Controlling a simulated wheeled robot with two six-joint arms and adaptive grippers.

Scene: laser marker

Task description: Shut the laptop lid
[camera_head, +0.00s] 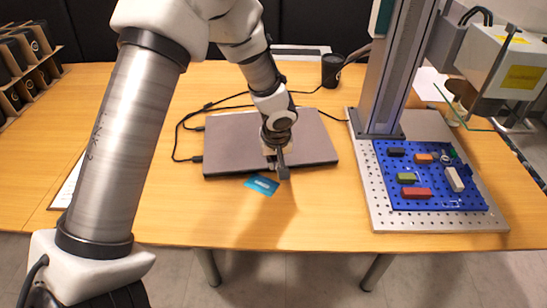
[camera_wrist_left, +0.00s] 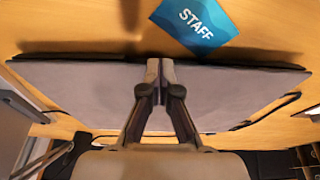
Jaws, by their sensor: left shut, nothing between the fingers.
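The grey laptop (camera_head: 232,142) lies flat on the wooden table, with its lid down on its base. It also fills the middle of the left wrist view (camera_wrist_left: 85,92). I cannot tell whether the fingertips touch the lid. The gripper and wrist hide part of the lid. My right gripper is not in view.
A blue staff card (camera_head: 262,186) lies just in front of the laptop. Black cables (camera_head: 180,135) run around its left and back. A dark cup (camera_head: 331,70) stands behind. The laser marker's perforated base (camera_head: 385,212) stands to the right.

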